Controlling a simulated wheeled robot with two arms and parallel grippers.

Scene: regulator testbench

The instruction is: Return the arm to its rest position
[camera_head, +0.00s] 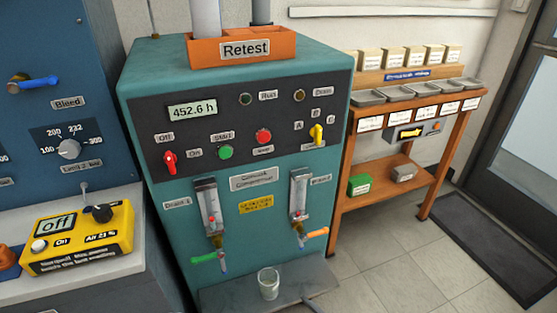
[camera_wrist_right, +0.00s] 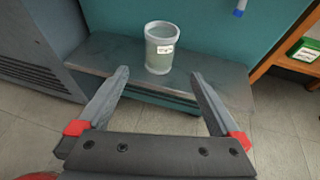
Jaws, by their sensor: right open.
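My right gripper (camera_wrist_right: 158,85) is open and empty in the right wrist view, its two grey fingers with red pads spread apart. A clear cup with a small label (camera_wrist_right: 160,48) stands upright on the grey shelf of the teal machine, ahead of the fingers and not between them. The cup (camera_head: 268,284) also shows in the head view at the bottom. Only a small dark tip, perhaps of my right gripper, shows at the bottom edge of the head view. My left gripper is not in view.
The teal machine (camera_head: 160,100) has a grey shelf (camera_head: 230,298), a green valve handle (camera_head: 204,258) and an orange one (camera_head: 317,232). A yellow meter (camera_head: 90,245) sits on the left bench. A wooden rack (camera_head: 337,200) stands at the right. The tiled floor in front is clear.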

